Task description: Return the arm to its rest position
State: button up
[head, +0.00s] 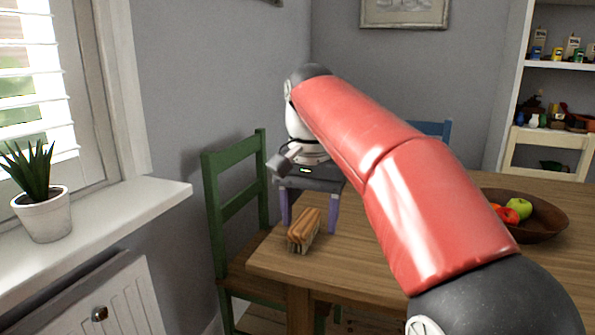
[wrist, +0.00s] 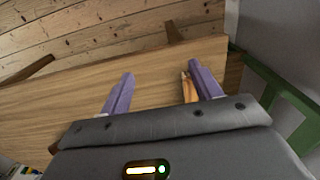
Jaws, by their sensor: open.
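My red arm reaches from the lower right of the head view toward the table's left end. My gripper (head: 309,207) has two purple fingers pointing down, spread apart, with nothing held between them. In the wrist view my gripper (wrist: 160,88) is also open over the wooden table.
The wooden table (head: 400,275) carries a brown bowl (head: 550,222) of fruit at the right. A green chair (head: 237,205) stands at the table's left end, and a blue chair (head: 433,129) is behind. A potted plant (head: 42,213) sits on the windowsill at left.

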jog(key=s+d+f+n+t, duration=0.2)
jog(key=s+d+f, duration=0.4)
jog(key=s+f, duration=0.2)
jog(key=s+d+f+n+t, duration=0.1)
jog(key=s+d+f+t, duration=0.2)
jog(key=s+d+f, duration=0.4)
jog(key=s+f, duration=0.2)
jog(key=s, duration=0.2)
jog(key=shift+s+d+f+n, duration=0.15)
jog(key=shift+d+f+n, duration=0.1)
jog(key=shift+n, duration=0.15)
